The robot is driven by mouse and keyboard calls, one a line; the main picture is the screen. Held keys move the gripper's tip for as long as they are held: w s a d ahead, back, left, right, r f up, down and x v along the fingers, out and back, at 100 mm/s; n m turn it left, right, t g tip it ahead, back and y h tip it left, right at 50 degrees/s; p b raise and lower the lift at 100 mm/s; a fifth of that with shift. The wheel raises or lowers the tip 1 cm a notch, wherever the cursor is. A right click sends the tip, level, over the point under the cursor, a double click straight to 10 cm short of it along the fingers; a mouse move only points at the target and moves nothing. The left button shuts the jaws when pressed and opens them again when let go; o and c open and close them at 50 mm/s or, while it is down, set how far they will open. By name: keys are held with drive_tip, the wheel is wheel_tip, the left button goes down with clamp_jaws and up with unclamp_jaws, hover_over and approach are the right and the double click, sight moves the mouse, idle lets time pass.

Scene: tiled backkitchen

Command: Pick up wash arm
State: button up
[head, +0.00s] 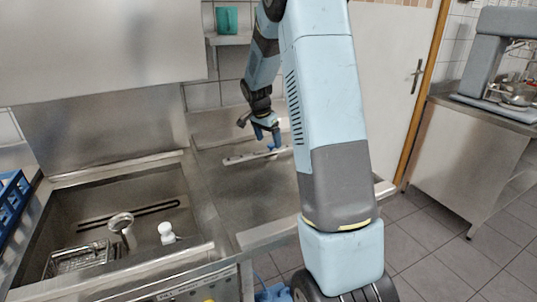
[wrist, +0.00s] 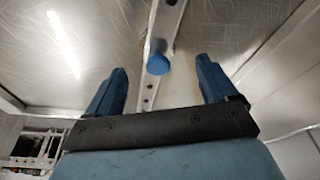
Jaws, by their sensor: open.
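The wash arm (head: 243,158) is a long, thin metal bar lying on the steel counter. In the wrist view the wash arm (wrist: 167,18) runs up the picture between my fingers, with small holes and a round blue cap on it. My gripper (head: 266,135) points down above the bar, near its middle in the head view. In the wrist view my gripper (wrist: 161,75) is open, one blue finger on each side of the bar and apart from it. The lower part of the bar is hidden behind the gripper's body.
To the left is a sunken steel basin (head: 60,215) holding a wire basket (head: 78,259), a ladle-like thing (head: 121,222) and a white bottle (head: 167,232). A blue rack (head: 12,205) stands at the far left. The counter around the bar is largely clear.

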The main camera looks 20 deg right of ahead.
sight(270, 145)
drive_tip(key=shift+x, duration=3.1)
drive_tip(key=shift+s+a, duration=0.1)
drive_tip(key=shift+s, duration=0.05)
drive_tip(key=shift+r, duration=0.1)
drive_tip(key=c, duration=1.4)
drive_tip(key=shift+o, duration=0.2)
